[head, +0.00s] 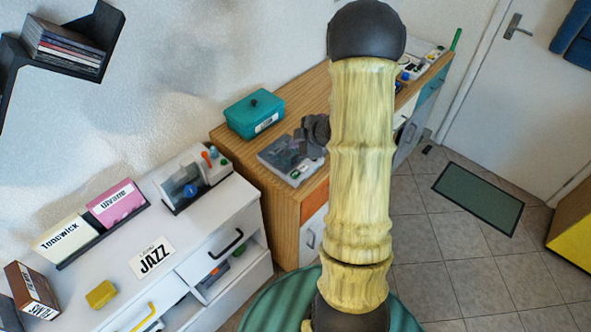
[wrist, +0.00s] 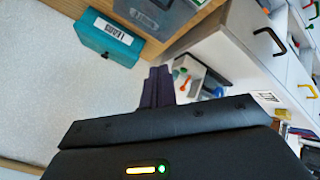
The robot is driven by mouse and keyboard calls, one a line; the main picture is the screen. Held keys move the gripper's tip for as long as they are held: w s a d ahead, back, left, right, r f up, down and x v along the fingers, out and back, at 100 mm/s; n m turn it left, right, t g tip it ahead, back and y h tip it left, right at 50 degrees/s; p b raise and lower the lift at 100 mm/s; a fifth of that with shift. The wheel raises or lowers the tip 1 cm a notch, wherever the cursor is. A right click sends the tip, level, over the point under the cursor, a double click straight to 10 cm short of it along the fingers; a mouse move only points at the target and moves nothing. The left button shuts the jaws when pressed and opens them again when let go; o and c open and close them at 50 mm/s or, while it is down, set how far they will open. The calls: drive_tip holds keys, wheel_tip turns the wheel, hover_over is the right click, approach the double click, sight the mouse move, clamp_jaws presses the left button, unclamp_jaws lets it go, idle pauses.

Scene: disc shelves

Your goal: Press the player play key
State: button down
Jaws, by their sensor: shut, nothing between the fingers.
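A flat grey device with a clear lid (head: 290,158), likely the player, lies on the wooden cabinet top. A small green key (head: 295,174) shows at its front corner; I cannot read any marking on it. The device also shows at the top of the wrist view (wrist: 150,14), partly cut off. My gripper (head: 313,130) is dark grey and hovers near the device's back right side in the head view, partly hidden by my arm. In the wrist view its fingers (wrist: 158,74) are together and empty. I cannot tell whether they touch anything.
A teal lidded box (head: 254,115) stands behind the device. A wall shelf (head: 105,30) hangs upper left.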

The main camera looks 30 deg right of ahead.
drive_tip(key=shift+s+d+f+n+y, duration=0.15)
drive_tip(key=shift+s+f+n+y, duration=0.3)
drive_tip(key=shift+f+n+y, duration=0.4)
drive_tip(key=shift+n, duration=0.25)
drive_tip(key=b, duration=0.7)
hover_over(299, 175)
wheel_tip(299, 175, down, 7)
drive_tip(key=shift+s+f, duration=0.1)
drive_tip(key=shift+f, duration=0.65)
drive_tip(key=shift+b, duration=0.3)
idle(0.3)
drive_tip(key=shift+f, duration=0.4)
